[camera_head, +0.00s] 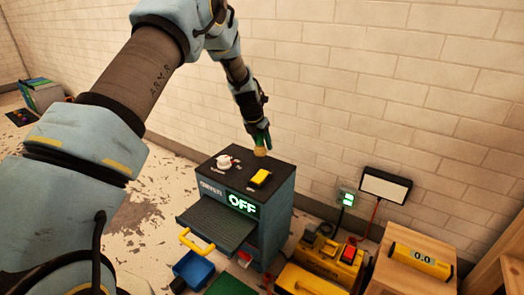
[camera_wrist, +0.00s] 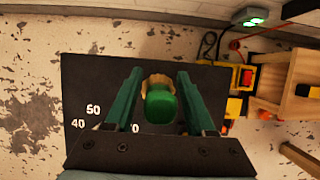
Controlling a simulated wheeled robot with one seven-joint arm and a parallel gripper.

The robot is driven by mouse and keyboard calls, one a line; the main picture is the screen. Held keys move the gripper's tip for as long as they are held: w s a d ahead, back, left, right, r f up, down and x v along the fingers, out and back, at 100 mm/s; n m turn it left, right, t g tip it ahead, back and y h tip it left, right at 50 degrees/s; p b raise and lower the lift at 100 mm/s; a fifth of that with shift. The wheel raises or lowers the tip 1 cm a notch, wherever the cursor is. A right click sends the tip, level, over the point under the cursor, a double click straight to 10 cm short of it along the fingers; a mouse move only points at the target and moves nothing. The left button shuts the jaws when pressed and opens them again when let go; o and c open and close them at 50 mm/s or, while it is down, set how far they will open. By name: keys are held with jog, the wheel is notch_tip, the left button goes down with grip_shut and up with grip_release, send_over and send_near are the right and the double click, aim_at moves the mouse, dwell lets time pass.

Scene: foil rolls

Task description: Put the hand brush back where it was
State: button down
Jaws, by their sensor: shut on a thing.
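My gripper (camera_head: 262,136) is over the dark top of the blue-grey cabinet (camera_head: 265,215), at its back edge in the head view. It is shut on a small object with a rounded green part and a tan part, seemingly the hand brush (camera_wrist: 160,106). In the wrist view the object sits between the two green fingers of my gripper (camera_wrist: 160,100). In the head view only its tan end (camera_head: 260,152) shows below the fingers. I cannot tell whether it touches the cabinet top.
A white knob (camera_head: 224,160) and a yellow block (camera_head: 260,178) are on the cabinet top. A dark tray (camera_head: 215,222) with a yellow handle juts from its front, above a blue bin (camera_head: 195,268). Yellow equipment (camera_head: 325,262) and a wooden box (camera_head: 410,272) stand at right.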

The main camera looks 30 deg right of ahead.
jog(key=shift+f, duration=1.3)
jog(key=shift+f, duration=0.1)
jog(key=shift+c, duration=1.2)
grip_release()
jog(key=shift+f, duration=0.1)
